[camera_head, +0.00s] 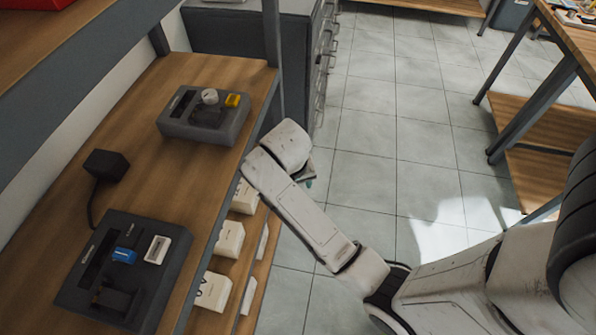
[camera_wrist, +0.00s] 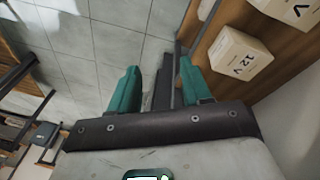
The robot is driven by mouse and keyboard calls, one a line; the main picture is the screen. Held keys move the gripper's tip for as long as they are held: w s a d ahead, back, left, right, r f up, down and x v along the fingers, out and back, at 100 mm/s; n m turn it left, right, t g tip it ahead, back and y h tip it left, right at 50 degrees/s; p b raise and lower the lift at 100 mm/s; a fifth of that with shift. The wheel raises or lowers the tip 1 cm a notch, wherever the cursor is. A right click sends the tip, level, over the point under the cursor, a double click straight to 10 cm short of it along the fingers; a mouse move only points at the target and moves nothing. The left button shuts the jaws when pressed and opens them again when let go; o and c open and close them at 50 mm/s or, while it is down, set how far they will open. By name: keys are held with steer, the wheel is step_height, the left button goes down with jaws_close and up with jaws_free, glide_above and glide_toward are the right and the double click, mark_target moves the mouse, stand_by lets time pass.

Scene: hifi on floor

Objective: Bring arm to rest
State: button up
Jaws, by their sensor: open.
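My gripper shows in the wrist view (camera_wrist: 157,88) with its two green fingers apart and nothing between them. Beyond the fingers are floor tiles and a dark post of the shelf. In the head view my white arm reaches from the lower right toward the shelf edge. Its end is beside the shelf, over the floor, and only a sliver of a green finger (camera_head: 308,180) shows there. The rest of the gripper is hidden behind the wrist.
The wooden shelf (camera_head: 150,130) at left holds a grey device with a yellow switch (camera_head: 204,114), a dark device with a blue switch (camera_head: 122,268) and a black adapter (camera_head: 106,165). White boxes (camera_head: 229,239) stand on the lower shelf. A table (camera_head: 575,40) stands right; tiled floor (camera_head: 375,130) between is clear.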

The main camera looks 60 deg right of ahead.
steer(key=shift+s+d+f, duration=0.1)
steer(key=shift+s+f, duration=0.05)
stand_by(0.5)
steer(key=s+a+n+y, duration=0.2)
steer(key=s+a+n, duration=0.6)
steer(key=s, duration=0.5)
steer(key=shift+s+a+t, duration=0.4)
steer(key=shift+f, duration=0.1)
